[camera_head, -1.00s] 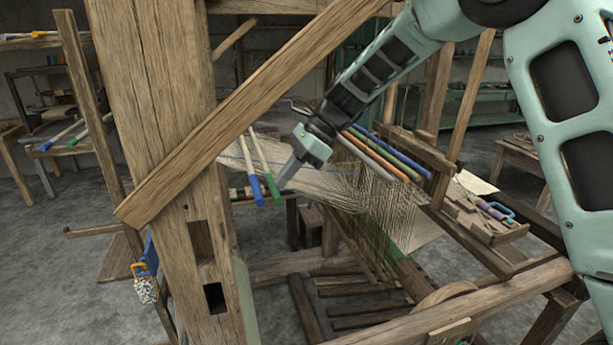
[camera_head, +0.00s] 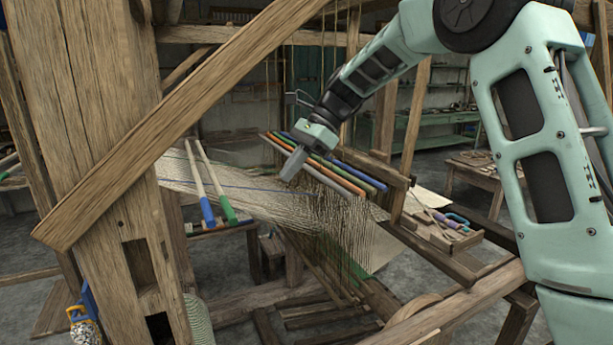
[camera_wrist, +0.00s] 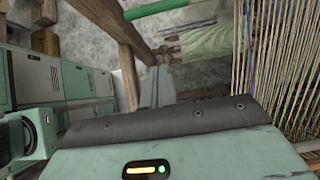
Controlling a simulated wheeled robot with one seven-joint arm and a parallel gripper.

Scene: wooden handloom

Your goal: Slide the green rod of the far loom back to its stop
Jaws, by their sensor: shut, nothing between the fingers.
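Two pale rods lie side by side across the threads of the loom in front of me. One has a green end (camera_head: 228,209) and the other a blue end (camera_head: 207,211). My gripper (camera_head: 290,170) is shut and empty, pointing down to the right of these ends and apart from them. It overlaps the left part of a row of coloured bars, with a green bar (camera_head: 322,163) among them; I cannot tell whether it touches them. In the wrist view a green rod (camera_wrist: 160,6) crosses the top edge.
A thick wooden post (camera_head: 85,130) and a slanted brace (camera_head: 180,120) stand at the left, near the camera. Upright threads (camera_wrist: 285,70) fill the right of the wrist view. A tray of tools (camera_head: 440,232) sits at the right.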

